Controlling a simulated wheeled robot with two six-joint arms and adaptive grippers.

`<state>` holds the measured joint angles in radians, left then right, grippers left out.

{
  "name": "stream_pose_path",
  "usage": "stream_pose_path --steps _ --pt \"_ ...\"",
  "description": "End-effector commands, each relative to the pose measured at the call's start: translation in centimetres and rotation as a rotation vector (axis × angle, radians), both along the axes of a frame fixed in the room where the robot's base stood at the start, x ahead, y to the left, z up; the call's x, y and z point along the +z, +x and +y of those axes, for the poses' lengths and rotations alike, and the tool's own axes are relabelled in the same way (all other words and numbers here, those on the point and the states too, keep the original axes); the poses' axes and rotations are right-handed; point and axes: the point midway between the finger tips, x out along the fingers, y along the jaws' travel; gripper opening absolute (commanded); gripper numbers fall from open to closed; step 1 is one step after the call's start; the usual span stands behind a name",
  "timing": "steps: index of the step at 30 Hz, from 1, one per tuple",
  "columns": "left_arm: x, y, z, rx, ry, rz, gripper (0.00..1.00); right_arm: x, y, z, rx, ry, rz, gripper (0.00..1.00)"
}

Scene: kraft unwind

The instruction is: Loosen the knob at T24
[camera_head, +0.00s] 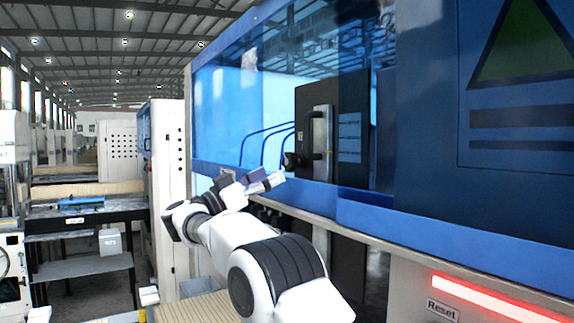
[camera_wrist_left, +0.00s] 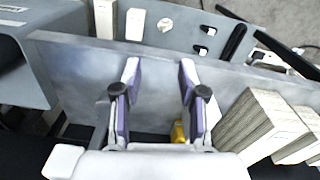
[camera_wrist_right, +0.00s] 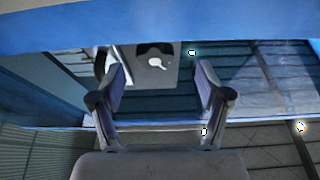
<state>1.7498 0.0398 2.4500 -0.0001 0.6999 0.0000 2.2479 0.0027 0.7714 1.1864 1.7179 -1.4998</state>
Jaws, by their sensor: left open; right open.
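A dark knob (camera_head: 290,160) sticks out at the lower left of a dark panel (camera_head: 342,110) with a vertical handle, inside the blue machine. No T24 label can be read. My right gripper (camera_head: 264,179) is open and empty, in front of the machine's blue lower frame, just below and left of the knob in the head view. In the right wrist view its fingers (camera_wrist_right: 160,85) stand apart; beyond them is a grey plate with a dark and white round part (camera_wrist_right: 156,62), which I cannot identify for sure. My left gripper (camera_wrist_left: 160,75) is open and empty above a grey surface, out of the head view.
Blue frame edges (camera_head: 360,212) run along the machine opening. A red light bar (camera_head: 500,300) and a Reset label (camera_head: 442,310) are at lower right. Stacked cards or boards (camera_wrist_left: 255,120) and a yellow item (camera_wrist_left: 179,132) lie near my left gripper. A shelf bench (camera_head: 85,215) stands left.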

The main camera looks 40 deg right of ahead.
Motion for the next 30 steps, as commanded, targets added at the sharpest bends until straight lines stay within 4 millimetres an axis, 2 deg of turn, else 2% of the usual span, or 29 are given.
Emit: stream_pose_path --steps 6,9,17,18,23,30 --pt "0.1 0.0 0.0 0.0 0.0 0.0 0.41 1.7 -0.6 -4.0 -0.002 0.002 -0.004 0.76" --pt "0.1 0.0 0.0 0.0 0.0 0.0 0.41 2.2 -0.7 -5.1 -0.001 0.0 -0.004 0.76" --pt "0.1 0.0 0.0 0.0 0.0 0.0 0.41 2.4 -0.7 -5.5 0.0 -0.001 -0.003 0.76" --pt "0.1 0.0 0.0 0.0 0.0 0.0 0.41 2.4 -0.7 -5.5 0.0 -0.001 -0.003 0.73" --pt "0.1 0.0 0.0 0.0 0.0 0.0 0.41 2.4 -0.7 -5.5 0.001 -0.001 -0.004 0.16" --pt "0.1 0.0 0.0 0.0 0.0 0.0 0.41 2.5 -0.8 -5.5 0.001 0.003 0.038 0.16"
